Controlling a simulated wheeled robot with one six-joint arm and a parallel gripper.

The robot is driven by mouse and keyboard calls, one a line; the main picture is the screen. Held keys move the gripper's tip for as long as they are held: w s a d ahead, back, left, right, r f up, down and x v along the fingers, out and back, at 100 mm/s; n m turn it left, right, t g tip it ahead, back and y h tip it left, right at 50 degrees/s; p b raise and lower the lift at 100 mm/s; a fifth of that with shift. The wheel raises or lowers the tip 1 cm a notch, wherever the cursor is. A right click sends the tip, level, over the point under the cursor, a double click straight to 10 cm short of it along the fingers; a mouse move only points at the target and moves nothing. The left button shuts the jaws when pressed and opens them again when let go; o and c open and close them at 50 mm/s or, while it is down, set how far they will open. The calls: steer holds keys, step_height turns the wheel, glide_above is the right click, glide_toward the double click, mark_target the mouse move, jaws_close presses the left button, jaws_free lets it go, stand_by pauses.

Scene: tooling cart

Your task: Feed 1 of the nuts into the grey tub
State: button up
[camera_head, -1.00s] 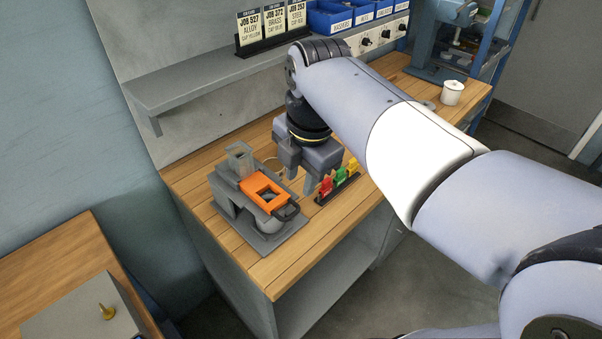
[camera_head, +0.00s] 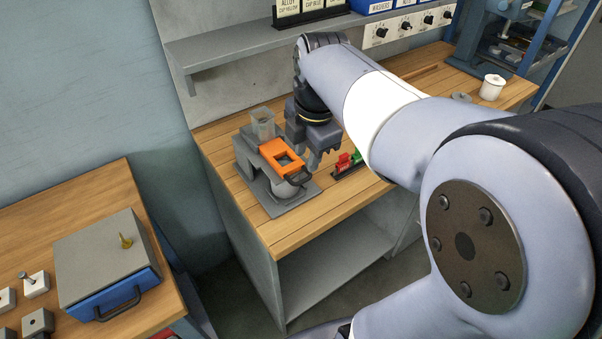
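A grey dispenser stand (camera_head: 249,158) sits on the wooden bench top, with a translucent grey hopper (camera_head: 262,125) on top. An orange slide (camera_head: 275,150) with a dark handle lies across its front. A round grey tub (camera_head: 286,188) sits under the slide, partly covered by it. My gripper (camera_head: 305,155) points down just right of the hopper and slide. Its fingers are apart, with nothing visible between them. I cannot make out any nuts, and the hopper's contents are too small to tell.
A rack with red and green pieces (camera_head: 347,164) stands right of my gripper, partly behind my arm. A grey shelf (camera_head: 240,46) overhangs the bench's back. A white cup (camera_head: 492,87) stands at far right. A blue drawer box (camera_head: 108,262) sits on the left table.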

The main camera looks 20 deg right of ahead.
mark_target(303, 180)
steer(key=f, duration=0.4)
steer(key=w+f, duration=0.1)
steer(key=f, duration=0.2)
steer(key=shift+a, duration=0.15)
steer(key=shift+c, duration=0.5)
steer(key=shift+r, duration=0.1)
jaws_close()
